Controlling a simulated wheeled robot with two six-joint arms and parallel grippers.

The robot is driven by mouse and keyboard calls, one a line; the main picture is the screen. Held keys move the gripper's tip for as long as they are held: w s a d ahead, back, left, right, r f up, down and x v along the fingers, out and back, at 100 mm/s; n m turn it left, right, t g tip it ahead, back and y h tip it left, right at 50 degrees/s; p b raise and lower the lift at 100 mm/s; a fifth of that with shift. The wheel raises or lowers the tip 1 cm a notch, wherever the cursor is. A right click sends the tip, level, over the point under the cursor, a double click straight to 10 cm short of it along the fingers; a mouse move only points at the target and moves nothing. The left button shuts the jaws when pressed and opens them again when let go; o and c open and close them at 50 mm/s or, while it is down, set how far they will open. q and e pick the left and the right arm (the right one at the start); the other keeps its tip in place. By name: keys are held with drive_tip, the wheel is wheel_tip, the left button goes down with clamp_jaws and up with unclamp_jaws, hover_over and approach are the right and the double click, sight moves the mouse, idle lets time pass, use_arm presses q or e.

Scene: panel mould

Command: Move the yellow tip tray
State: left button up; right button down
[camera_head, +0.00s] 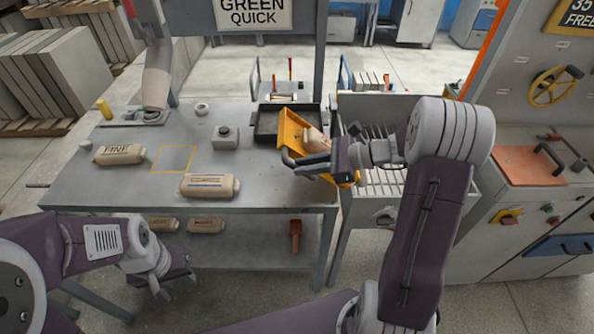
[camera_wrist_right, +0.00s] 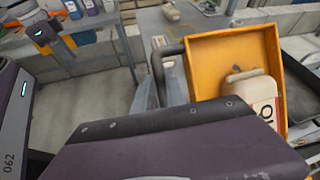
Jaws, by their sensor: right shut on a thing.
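The yellow tip tray (camera_head: 287,130) is tilted at the right end of the grey table, beside and partly over a black tray (camera_head: 265,125). A tan bag with a white label (camera_head: 318,140) lies in it. My right gripper (camera_head: 308,161) is shut on the dark handle of the tip tray. In the right wrist view the tip tray (camera_wrist_right: 207,62) shows its open inside, with the labelled bag (camera_wrist_right: 255,95) in it and the bent dark handle at its left. My left gripper (camera_head: 176,284) hangs low in front of the table, empty, its fingers apart.
Tan bags (camera_head: 119,154) (camera_head: 209,186) lie on the table, near a yellow square outline (camera_head: 172,147) and a grey block with a knob (camera_head: 225,140). A slotted metal unit (camera_head: 384,186) stands right of the table. A lower shelf holds more bags and a brown scoop (camera_head: 295,236).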

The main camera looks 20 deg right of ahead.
drive_tip(key=shift+s+d+r+t+y+p, duration=0.15)
drive_tip(key=shift+s+d+r+y+p, duration=0.1)
drive_tip(key=shift+d+r+y, duration=0.4)
drive_tip(key=shift+s+d+r+t+y+p, duration=0.1)
drive_tip(key=shift+s+d+r+t+y, duration=0.1)
drive_tip(key=shift+d+r+y, duration=0.45)
drive_tip(key=shift+d, duration=0.25)
drive_tip(key=c, duration=1.4)
unclamp_jaws()
drive_tip(key=shift+d, duration=0.15)
drive_tip(key=shift+o, duration=0.2)
drive_tip(key=shift+s, duration=0.1)
drive_tip(key=v, duration=0.9)
drive_tip(key=shift+b, duration=0.4)
